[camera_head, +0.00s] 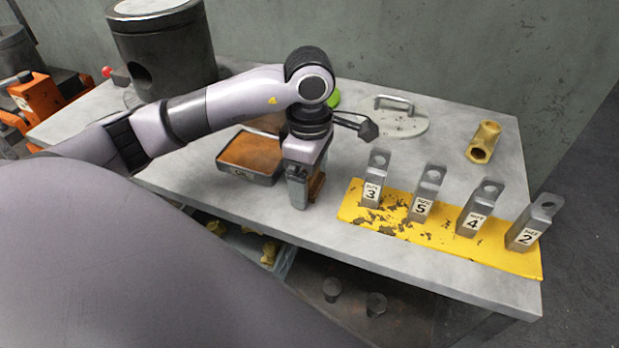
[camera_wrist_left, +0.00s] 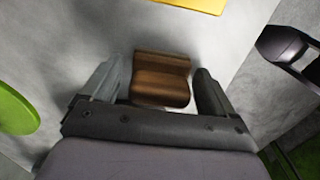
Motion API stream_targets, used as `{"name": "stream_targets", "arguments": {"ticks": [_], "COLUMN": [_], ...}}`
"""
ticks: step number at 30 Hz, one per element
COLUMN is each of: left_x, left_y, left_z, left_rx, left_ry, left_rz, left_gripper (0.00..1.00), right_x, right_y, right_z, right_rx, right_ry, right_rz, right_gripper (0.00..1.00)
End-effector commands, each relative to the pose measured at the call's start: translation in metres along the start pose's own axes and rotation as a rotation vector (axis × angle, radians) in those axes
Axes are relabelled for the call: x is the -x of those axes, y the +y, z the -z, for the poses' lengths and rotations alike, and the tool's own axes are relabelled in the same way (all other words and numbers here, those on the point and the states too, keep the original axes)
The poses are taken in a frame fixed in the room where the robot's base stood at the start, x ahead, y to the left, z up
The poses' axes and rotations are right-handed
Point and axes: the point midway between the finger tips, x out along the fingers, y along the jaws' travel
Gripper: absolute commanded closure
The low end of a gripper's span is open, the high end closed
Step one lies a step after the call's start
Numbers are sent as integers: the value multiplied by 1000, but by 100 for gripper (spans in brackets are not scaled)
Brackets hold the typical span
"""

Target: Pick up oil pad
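The oil pad, which I take to be the brown block (camera_wrist_left: 161,80), lies between the two fingers of my left gripper (camera_wrist_left: 158,85) in the left wrist view. A narrow gap shows between the block and each finger, so the gripper is open around it. In the head view my left gripper (camera_head: 303,190) points down at the table, and a brown edge of the block (camera_head: 317,185) shows at its right side. The gripper hides most of the block there. My right gripper is not in view.
A grey tray (camera_head: 247,176) with orange-brown contents sits left of the gripper. Numbered metal blocks (camera_head: 420,195) stand on a yellow mat (camera_head: 355,214) to the right. A round lid (camera_head: 402,122) and yellow fitting (camera_head: 484,142) lie behind. The table's front edge is close.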

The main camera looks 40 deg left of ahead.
Motion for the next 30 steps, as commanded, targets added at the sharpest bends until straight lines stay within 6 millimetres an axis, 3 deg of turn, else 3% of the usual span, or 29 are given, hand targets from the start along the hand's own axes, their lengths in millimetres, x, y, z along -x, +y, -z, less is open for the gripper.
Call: {"name": "stream_targets", "arguments": {"ticks": [1,4,5,14,20,23,30], "left_x": [0,0,0,2,16,33,98], "left_y": [0,0,0,0,1,1,1], "left_z": [0,0,0,0,0,0,0], "left_rx": [0,0,1,1,1,0,1], "left_ry": [0,0,0,0,-1,-1,-1], "left_rz": [0,0,0,-1,-3,-6,-9], "left_gripper": [30,63,67,68,68,68,68], "right_x": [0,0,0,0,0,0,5], "right_y": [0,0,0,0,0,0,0], "right_z": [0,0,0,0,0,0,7], "right_rx": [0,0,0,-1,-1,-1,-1], "right_ry": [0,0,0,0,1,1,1], "right_rz": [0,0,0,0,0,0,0], "right_gripper": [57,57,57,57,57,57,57]}}
